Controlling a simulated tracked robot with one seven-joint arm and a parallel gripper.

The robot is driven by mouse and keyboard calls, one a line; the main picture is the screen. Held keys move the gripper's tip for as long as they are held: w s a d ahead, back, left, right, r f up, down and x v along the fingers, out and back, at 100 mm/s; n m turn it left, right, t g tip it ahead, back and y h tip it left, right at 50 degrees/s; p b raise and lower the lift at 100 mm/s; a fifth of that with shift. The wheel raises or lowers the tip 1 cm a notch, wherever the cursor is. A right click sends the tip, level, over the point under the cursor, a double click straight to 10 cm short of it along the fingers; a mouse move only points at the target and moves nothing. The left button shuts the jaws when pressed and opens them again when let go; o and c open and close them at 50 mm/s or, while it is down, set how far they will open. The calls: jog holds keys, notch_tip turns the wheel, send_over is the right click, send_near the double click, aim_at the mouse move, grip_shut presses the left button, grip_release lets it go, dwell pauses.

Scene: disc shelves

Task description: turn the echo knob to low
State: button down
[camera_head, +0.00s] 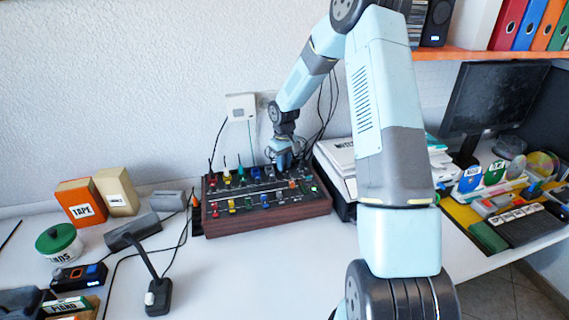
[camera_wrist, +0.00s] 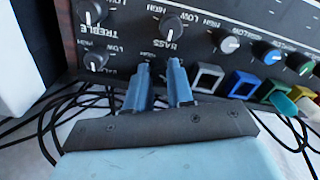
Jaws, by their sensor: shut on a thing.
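The mixer (camera_head: 268,221), a black panel with wooden sides, stands on the white desk. It bears coloured knobs, sliders and buttons. My gripper (camera_head: 284,165) reaches down onto its back right part. In the wrist view, my gripper (camera_wrist: 162,68) has its two blue fingers close together at the panel's edge, shut on a knob that they hide. The echo label and the pointer of the held knob cannot be read. The bass knob (camera_wrist: 171,27) and the treble knob (camera_wrist: 94,12) show just beyond the fingers, with upside-down labels.
Square-framed coloured switches (camera_wrist: 207,78) sit beside the fingers in the wrist view. Black cables (camera_wrist: 42,125) lie behind the mixer. The desk before the mixer is clear.

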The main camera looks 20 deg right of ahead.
jog(key=c, duration=1.3)
grip_release()
notch_tip(320, 180, up, 14)
jog(key=shift+f, duration=0.15)
jog(key=shift+o, duration=0.5)
